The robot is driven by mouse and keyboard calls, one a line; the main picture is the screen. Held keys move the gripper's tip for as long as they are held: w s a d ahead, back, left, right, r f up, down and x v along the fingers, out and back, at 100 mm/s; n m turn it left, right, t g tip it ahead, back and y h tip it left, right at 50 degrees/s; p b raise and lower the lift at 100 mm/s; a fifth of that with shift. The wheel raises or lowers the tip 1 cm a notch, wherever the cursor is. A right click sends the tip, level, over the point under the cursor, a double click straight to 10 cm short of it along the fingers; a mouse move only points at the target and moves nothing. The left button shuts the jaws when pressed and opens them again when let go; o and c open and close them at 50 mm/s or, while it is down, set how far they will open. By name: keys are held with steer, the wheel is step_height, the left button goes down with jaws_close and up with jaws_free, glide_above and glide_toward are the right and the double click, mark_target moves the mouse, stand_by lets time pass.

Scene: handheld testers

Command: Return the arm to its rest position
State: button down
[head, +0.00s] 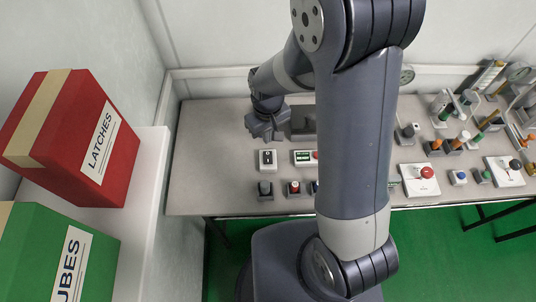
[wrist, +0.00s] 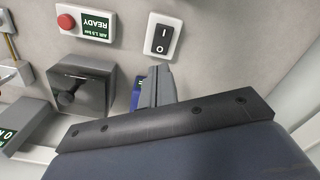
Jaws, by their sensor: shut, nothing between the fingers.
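My gripper (head: 266,134) is over the back left part of the grey table (head: 228,190) in the head view, just left of a dark grey block (head: 303,122). Its fingers (wrist: 157,87) show in the wrist view, closed together and empty. A white panel with a black rocker switch (wrist: 162,38) lies close beyond the fingertips in the wrist view. That switch panel (head: 267,160) also shows in the head view, in front of the gripper. My arm hides the middle of the table.
A panel with a red button and a green "READY" label (wrist: 88,22) is near the switch. Several small testers, including a red knob on a white plate (head: 420,180), stand at the right. A red "LATCHES" box (head: 75,140) and a green box (head: 62,255) stand on the left shelf.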

mark_target(268, 153)
steer(key=shift+f, duration=0.2)
step_height(268, 153, down, 7)
steer(key=b, duration=0.5)
steer(key=shift+r, duration=0.2)
